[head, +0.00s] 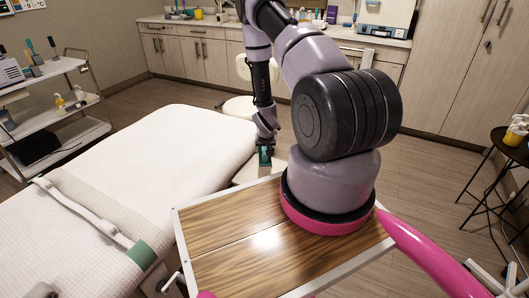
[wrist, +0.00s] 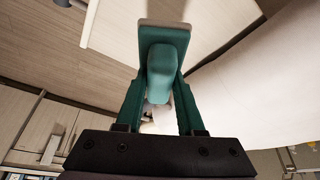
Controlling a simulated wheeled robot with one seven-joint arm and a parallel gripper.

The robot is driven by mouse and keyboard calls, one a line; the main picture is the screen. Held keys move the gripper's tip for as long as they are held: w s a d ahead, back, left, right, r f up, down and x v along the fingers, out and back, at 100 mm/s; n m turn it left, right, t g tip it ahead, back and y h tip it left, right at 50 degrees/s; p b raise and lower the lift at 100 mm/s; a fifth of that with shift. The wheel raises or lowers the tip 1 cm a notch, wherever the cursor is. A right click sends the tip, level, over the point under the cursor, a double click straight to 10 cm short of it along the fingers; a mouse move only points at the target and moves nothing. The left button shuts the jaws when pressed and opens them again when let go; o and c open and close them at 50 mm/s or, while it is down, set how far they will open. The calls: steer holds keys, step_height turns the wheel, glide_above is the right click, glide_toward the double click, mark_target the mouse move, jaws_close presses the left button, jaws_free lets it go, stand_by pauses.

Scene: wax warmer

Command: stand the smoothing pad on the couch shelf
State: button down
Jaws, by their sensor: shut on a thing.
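The smoothing pad (wrist: 165,35) is a teal block with a pale layer along its far edge and a rounded teal handle (wrist: 160,75). My gripper (wrist: 160,95) is shut on the handle, with one finger on each side. In the head view the gripper (head: 266,136) points down beside the couch, with the teal pad (head: 265,157) below it. The white couch (head: 150,150) fills the left middle. A pale flat surface (head: 245,173), perhaps the couch shelf, lies just below the pad and is partly hidden. I cannot tell whether the pad touches it.
A white stool (head: 240,105) stands behind my gripper. A trolley (head: 50,110) with bottles and tools is at far left. Counters with cabinets (head: 200,55) line the back wall. A small black table (head: 510,145) is at right.

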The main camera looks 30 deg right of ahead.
steer(key=shift+d+f, duration=0.1)
steer(key=shift+f, duration=2.7)
steer(key=shift+f, duration=0.55)
steer(key=shift+c, duration=2.2)
jaws_free()
steer(key=shift+r, duration=0.1)
steer(key=shift+v, duration=3.95)
steer(key=shift+s, duration=0.1)
steer(key=v, duration=1)
steer(key=shift+r, duration=0.35)
